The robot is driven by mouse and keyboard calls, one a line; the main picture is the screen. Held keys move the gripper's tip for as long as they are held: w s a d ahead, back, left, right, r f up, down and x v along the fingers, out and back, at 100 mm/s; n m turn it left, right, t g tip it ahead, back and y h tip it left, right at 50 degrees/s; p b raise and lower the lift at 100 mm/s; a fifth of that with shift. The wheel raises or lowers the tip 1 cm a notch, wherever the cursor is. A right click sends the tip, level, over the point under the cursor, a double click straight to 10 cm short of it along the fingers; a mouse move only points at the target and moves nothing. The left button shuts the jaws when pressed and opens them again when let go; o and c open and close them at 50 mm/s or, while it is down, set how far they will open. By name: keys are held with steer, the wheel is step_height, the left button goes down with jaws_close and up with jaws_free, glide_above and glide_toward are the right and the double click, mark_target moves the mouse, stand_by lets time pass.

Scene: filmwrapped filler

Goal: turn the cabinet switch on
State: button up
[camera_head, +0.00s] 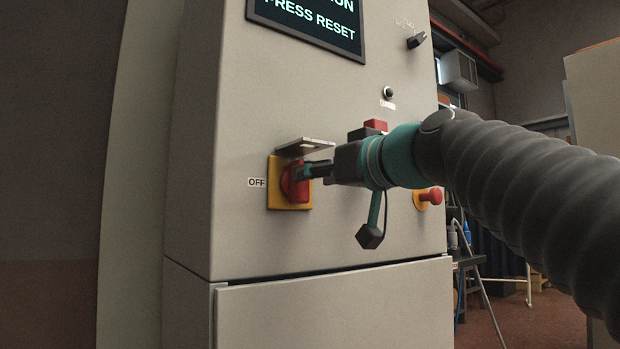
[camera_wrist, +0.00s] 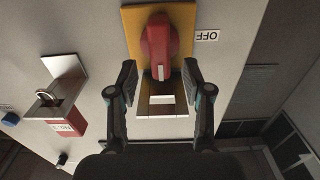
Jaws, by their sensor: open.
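The cabinet switch is a red rotary handle (camera_head: 291,183) on a yellow plate (camera_head: 274,201), on the front of the grey cabinet (camera_head: 230,130). An OFF label (camera_head: 257,182) sits to its left in the head view. In the wrist view the red handle (camera_wrist: 159,45) stands lengthwise on the yellow plate (camera_wrist: 130,20), with the OFF label (camera_wrist: 207,36) beside it. My gripper (camera_head: 308,171) is at the handle in the head view. In the wrist view my gripper (camera_wrist: 160,80) is open, its fingers on either side of the handle's near end, with gaps showing.
A metal bracket (camera_head: 305,146) juts out just above the switch. A red mushroom button (camera_head: 435,196) is to the right, behind my arm. A screen (camera_head: 312,20) is above.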

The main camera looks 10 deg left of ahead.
steer(key=v, duration=0.7)
steer(key=shift+m, duration=0.3)
